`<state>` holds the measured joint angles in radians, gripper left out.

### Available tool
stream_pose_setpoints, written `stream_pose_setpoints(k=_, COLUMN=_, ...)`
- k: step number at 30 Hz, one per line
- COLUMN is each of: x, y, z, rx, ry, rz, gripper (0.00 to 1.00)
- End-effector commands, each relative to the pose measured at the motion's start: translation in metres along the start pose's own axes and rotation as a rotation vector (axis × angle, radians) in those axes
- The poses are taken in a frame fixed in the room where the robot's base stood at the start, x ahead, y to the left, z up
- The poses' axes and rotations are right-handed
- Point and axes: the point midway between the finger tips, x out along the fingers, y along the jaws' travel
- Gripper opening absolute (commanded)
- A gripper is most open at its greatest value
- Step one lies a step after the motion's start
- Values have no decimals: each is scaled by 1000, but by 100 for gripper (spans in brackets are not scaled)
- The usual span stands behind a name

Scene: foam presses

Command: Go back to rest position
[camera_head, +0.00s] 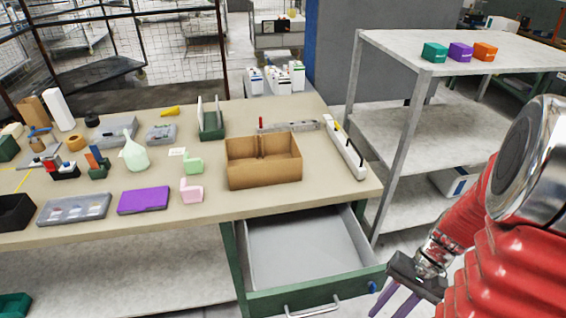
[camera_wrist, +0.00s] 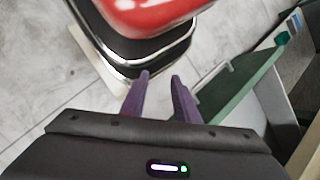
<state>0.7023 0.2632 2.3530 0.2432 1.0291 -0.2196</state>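My gripper (camera_head: 386,310) is at the lower right of the head view, low beside the front right corner of the open drawer (camera_head: 300,240). Its two purple fingers point down, and their tips are cut off by the frame's lower edge. In the wrist view the fingers (camera_wrist: 160,76) stand apart with nothing between them, so the gripper is open and empty. The drawer's green front (camera_wrist: 240,95) shows to the right of the fingers, apart from them. My red arm fills the right side of the head view.
The workbench (camera_head: 300,195) carries a cardboard box (camera_head: 263,172), a purple case (camera_head: 143,199), a grey case (camera_head: 74,209) and several small items. A metal shelf (camera_head: 400,50) at the right holds green, purple and orange boxes on top. Grey floor lies under my gripper.

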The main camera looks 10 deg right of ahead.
Motion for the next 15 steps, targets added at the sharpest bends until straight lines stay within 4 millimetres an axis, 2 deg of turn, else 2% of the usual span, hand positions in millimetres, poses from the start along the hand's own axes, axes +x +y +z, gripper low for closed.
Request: stream_pose_setpoints(k=15, x=-61, y=-44, z=16, rx=-140, ry=290, rz=183, gripper=28)
